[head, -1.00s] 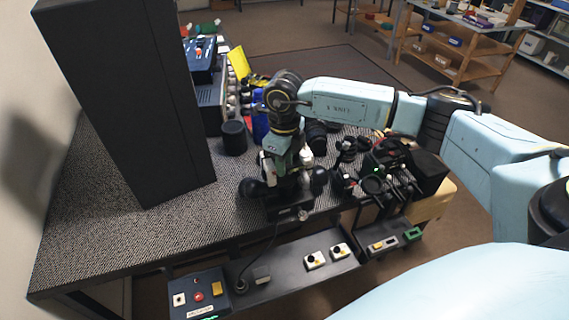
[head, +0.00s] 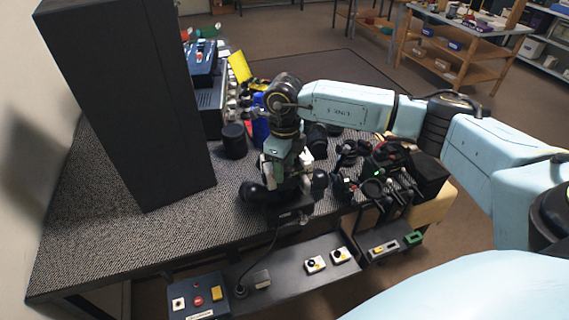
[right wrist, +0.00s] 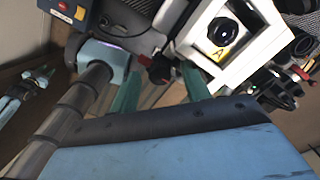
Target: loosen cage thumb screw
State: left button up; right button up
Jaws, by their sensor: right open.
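A small dark knob with a reddish part (right wrist: 160,70), which looks like the thumb screw, shows in the right wrist view. It sits beside a white housing (right wrist: 257,42) that holds a dark round lens (right wrist: 222,31) over a yellow "A" label. My right gripper (right wrist: 160,88) is open, with its green fingers on either side of the knob; I cannot tell whether they touch it. In the head view my right gripper (head: 287,170) points down over a black device (head: 282,212) with rounded ends at the table's front edge. The arm hides the screw there. My left gripper is out of view.
A tall black cabinet (head: 125,100) stands at the left. A black cylinder (head: 234,141) is behind the gripper. Black equipment with a green light (head: 376,172) crowds the right. A control box (head: 199,298) and a shelf with switches lie below the front edge.

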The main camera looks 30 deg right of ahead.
aim_at(285, 169)
notch_tip(285, 169, up, 13)
jog(key=b, duration=0.1)
jog(key=shift+r, duration=0.2)
jog(key=shift+a, duration=0.1)
dwell(0.5)
